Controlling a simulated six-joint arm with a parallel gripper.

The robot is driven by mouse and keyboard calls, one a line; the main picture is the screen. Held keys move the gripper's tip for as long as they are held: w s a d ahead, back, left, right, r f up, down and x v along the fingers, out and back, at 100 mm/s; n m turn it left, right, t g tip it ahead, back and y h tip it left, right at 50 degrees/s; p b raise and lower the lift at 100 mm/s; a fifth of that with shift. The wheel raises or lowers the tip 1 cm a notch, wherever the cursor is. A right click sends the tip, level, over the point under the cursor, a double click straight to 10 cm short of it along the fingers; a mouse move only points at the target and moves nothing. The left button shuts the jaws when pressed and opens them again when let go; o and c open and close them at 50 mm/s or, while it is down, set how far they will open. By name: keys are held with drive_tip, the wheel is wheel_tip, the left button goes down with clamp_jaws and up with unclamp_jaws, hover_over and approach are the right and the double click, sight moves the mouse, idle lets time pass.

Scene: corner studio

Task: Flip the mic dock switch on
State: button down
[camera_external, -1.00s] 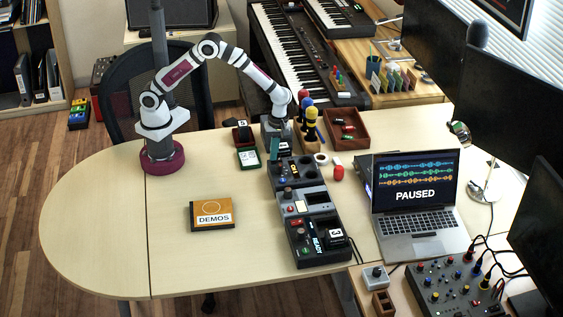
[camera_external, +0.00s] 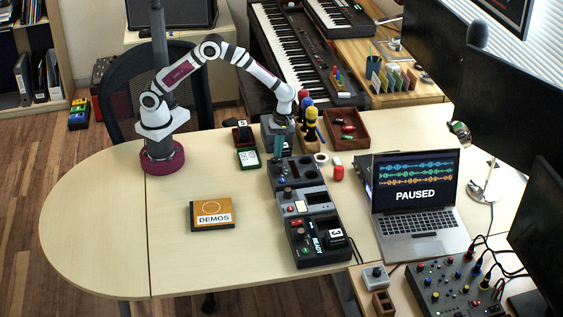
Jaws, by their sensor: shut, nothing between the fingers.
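A dark dock box with round wells (camera_external: 309,170), which looks like the mic dock, stands at the far end of a row of units on the table. Its switch is too small and too covered by my arm to tell which way it is set. My gripper (camera_external: 277,150), with teal fingertips, points down at the far left edge of this dock. It is shut and empty; I cannot tell if it touches the dock. Several microphones with red, blue and yellow heads (camera_external: 311,113) stand upright just behind.
A grey unit (camera_external: 304,203) and a black unit marked READY (camera_external: 302,254) continue the row toward the front. A laptop reading PAUSED (camera_external: 418,205) stands right. A red-brown tray (camera_external: 347,130) lies behind. A DEMOS box (camera_external: 212,214) sits left, with clear table around it.

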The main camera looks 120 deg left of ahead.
wheel_tip(320, 180, up, 13)
drive_tip(key=w+a, duration=0.1)
idle(0.3)
drive_tip(key=shift+s+d+r, duration=0.1)
drive_tip(key=shift+s+d, duration=0.35)
drive_tip(key=shift+d, duration=0.05)
drive_tip(key=f, duration=0.9)
drive_tip(key=s+d+f, duration=0.1)
drive_tip(key=f, duration=0.4)
drive_tip(key=shift+s+d, duration=0.1)
